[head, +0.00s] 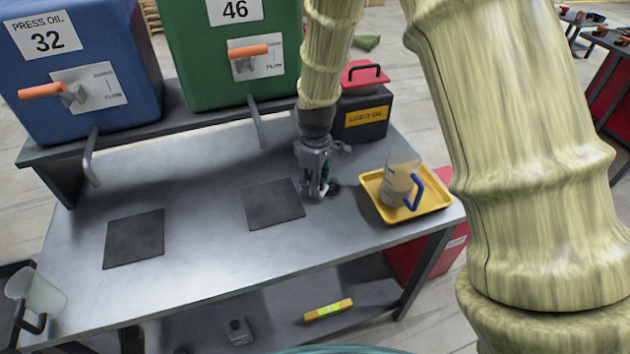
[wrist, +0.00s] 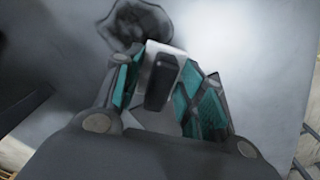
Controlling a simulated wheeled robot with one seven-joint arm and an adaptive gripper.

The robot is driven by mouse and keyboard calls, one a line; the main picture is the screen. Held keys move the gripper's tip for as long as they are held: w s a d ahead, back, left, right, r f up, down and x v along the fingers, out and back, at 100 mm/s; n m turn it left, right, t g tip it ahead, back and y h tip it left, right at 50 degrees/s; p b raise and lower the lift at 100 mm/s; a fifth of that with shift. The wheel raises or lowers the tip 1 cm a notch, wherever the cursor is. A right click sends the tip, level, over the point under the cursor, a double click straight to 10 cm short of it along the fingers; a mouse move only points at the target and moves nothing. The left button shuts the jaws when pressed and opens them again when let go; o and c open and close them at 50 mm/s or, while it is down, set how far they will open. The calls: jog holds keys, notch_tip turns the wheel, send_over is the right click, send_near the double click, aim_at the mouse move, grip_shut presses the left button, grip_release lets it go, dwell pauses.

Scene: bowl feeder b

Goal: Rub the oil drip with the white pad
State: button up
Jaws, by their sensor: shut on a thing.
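My gripper (head: 317,189) points down at the table top, right of the right dark mat. In the wrist view its teal-padded fingers (wrist: 158,88) are shut on the dark grip of the white pad (wrist: 166,47). The pad's white part shows just beyond the fingertips; in the head view the fingers mostly hide it. The oil drip (wrist: 138,22) is a dark, ring-like smear just beyond the pad in the wrist view. In the head view the drip (head: 336,186) shows as a dark patch right beside the fingertips. I cannot tell whether the pad touches the table.
A yellow tray (head: 441,201) with a jug (head: 399,180) with a blue handle stands to the right. A dark used-oil box (head: 362,128) with a red lid is behind. Blue (head: 95,35) and green (head: 210,60) oil tanks stand at the back. Two dark mats (head: 134,238) (head: 273,204) lie left.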

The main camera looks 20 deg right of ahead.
aim_at(326, 185)
jog(key=shift+f, duration=1)
dwell(0.8)
jog(key=shift+d+r+p, duration=0.2)
jog(key=shift+d+p, duration=0.25)
jog(key=shift+d, duration=0.9)
jog(key=shift+w+d+f+p, duration=0.15)
jog(key=shift+d+p, duration=0.45)
jog(key=shift+d, duration=1.2)
jog(key=shift+d+f+p, duration=0.1)
jog(key=shift+d+p, duration=0.5)
jog(key=shift+d, duration=1.15)
jog(key=shift+r, duration=0.1)
jog(key=shift+d+p, duration=0.1)
jog(key=shift+p, duration=0.3)
jog(key=shift+a+p, duration=0.7)
jog(key=shift+a, duration=2.1)
jog(key=shift+s+a+f, duration=0.2)
jog(key=shift+a+f, duration=0.05)
jog(key=shift+a, duration=0.4)
jog(key=shift+c, duration=0.4)
